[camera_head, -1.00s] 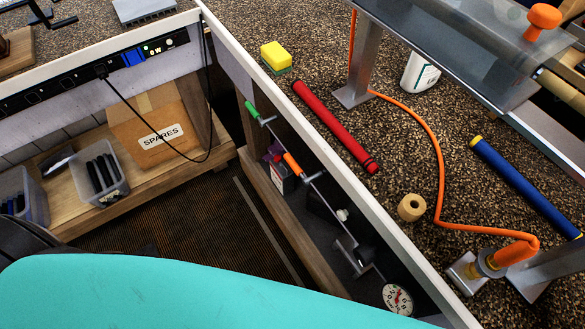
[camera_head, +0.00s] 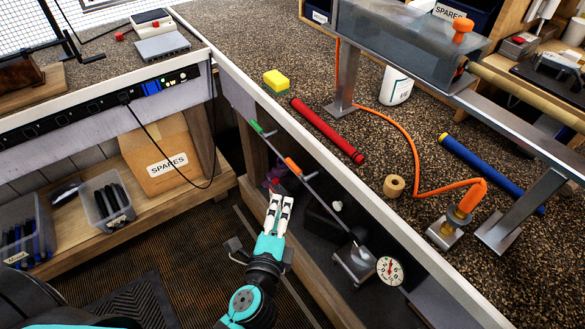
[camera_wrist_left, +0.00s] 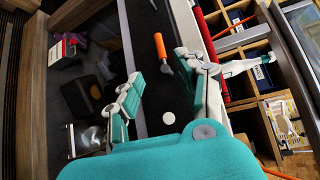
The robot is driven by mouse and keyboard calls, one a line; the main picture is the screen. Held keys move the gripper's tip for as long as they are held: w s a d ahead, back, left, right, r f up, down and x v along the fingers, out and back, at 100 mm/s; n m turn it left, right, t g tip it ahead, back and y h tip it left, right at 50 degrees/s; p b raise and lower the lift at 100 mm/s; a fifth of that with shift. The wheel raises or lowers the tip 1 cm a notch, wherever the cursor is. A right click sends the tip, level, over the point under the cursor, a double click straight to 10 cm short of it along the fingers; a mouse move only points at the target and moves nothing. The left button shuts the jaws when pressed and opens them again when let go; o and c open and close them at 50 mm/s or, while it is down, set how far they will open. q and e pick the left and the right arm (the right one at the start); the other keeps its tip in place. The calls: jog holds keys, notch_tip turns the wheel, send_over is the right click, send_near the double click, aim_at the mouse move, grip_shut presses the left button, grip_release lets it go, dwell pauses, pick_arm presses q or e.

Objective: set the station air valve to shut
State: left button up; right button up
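A thin metal rail or pipe runs under the bench's front edge with a green-handled lever (camera_head: 257,128) and an orange-handled lever (camera_head: 293,167). I cannot tell from labels which is the station air valve. A round white gauge (camera_head: 390,271) is at its near end. My left gripper (camera_head: 281,198) is just below and left of the orange lever, apart from it in the head view. In the left wrist view the gripper (camera_wrist_left: 160,72) is open and empty, and the orange handle (camera_wrist_left: 160,46) shows beyond and between its fingers. My right gripper is out of view.
The white bench edge (camera_head: 300,133) overhangs the levers. A dark shelf space lies below, with a metal bracket (camera_head: 355,262) near the gauge.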

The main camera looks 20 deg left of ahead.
aim_at(292, 163)
pick_arm(q)
jog(key=w, duration=0.5)
jog(key=w+a+f+p, duration=0.1)
jog(key=w, duration=0.4)
jog(key=w+a+f+p, duration=0.1)
jog(key=w, duration=0.5)
jog(key=shift+w+a+f, duration=0.1)
jog(key=shift+f, duration=0.05)
jog(key=shift+c, duration=0.5)
grip_shut()
